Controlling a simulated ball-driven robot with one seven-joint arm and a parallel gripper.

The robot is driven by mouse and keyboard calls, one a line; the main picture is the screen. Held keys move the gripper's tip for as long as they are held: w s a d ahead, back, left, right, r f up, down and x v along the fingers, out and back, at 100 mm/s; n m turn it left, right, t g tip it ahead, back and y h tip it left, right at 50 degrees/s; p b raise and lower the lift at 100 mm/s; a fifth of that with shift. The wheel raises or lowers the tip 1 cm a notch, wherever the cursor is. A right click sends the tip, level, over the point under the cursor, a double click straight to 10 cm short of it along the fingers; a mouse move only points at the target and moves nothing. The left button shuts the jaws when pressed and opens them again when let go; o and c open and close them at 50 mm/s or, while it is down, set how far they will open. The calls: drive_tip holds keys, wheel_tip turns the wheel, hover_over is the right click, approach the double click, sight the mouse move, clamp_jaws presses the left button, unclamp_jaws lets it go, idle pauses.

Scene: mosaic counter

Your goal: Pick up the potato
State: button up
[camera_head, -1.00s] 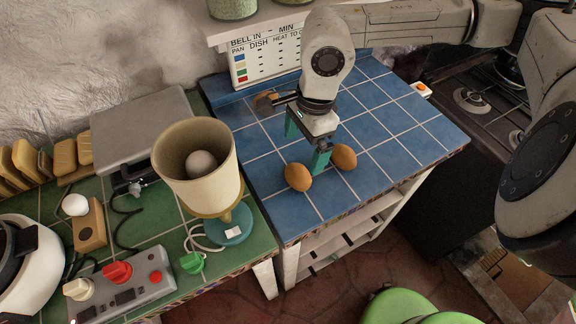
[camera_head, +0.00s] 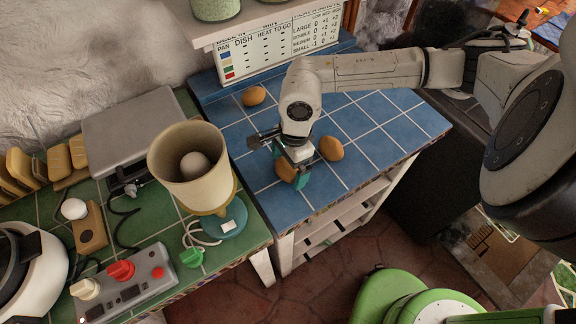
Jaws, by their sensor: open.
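Three brown, egg-shaped things are on the blue tiled counter (camera_head: 385,112); I cannot tell for sure which is the potato. One brown thing (camera_head: 286,171) is at the front, partly hidden by my gripper (camera_head: 290,166). My gripper points down over it with its teal fingers open, one on the far side and one to the near right. I cannot tell whether they touch it. A second brown thing (camera_head: 331,148) lies just right of my gripper, apart from it. A third brown thing (camera_head: 254,95) lies at the back left, in the open.
A cream cup (camera_head: 192,150) with a pale round thing inside stands on a teal base left of the blue counter. A grey control box (camera_head: 125,280) is on the green counter. A menu board (camera_head: 280,48) stands behind. The counter's right half is clear.

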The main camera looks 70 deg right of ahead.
drive_tip(key=c, duration=0.9)
drive_tip(key=shift+c, duration=0.2)
drive_tip(key=shift+r, duration=0.1)
